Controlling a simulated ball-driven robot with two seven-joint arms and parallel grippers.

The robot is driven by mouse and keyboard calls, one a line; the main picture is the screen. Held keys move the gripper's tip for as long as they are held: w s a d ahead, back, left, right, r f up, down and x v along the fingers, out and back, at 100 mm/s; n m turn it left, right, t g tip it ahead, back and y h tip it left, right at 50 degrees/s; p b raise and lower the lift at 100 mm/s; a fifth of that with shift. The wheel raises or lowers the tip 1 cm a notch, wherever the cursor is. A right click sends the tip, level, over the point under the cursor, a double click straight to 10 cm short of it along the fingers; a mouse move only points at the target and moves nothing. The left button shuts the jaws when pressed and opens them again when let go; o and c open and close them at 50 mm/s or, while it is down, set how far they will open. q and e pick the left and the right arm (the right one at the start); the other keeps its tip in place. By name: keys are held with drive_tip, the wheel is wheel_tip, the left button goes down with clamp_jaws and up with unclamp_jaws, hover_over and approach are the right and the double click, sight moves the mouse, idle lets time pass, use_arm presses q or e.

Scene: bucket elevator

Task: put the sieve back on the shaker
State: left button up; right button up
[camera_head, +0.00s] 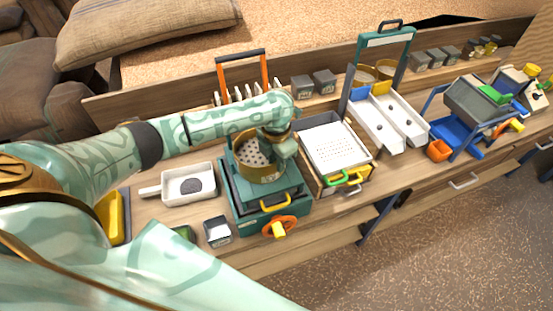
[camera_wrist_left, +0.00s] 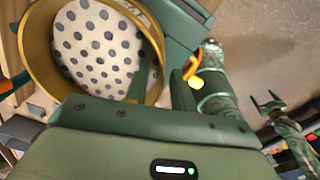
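The sieve (camera_head: 254,153) is a round brass-coloured ring with a pale, perforated floor. It is over the top of the green shaker (camera_head: 262,192), which has a yellow handle and an orange handwheel in front. Whether it rests on the shaker or hangs just above cannot be told. My left gripper (camera_head: 277,141) is at the sieve's right rim. In the left wrist view the sieve (camera_wrist_left: 95,42) fills the upper left; one finger is inside its wall and the other outside, closed on the wall. My right gripper (camera_wrist_left: 268,104) shows small and open at right, empty.
A white handled pan (camera_head: 187,186) with a dark patch lies left of the shaker. A white perforated tray (camera_head: 335,147) stands close to its right. An orange-framed rack (camera_head: 240,72) is behind. A small dark-sided box (camera_head: 217,231) stands at front left.

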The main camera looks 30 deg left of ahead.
use_arm(q)
wheel_tip(320, 180, up, 12)
drive_tip(key=p, duration=0.2)
idle(0.4)
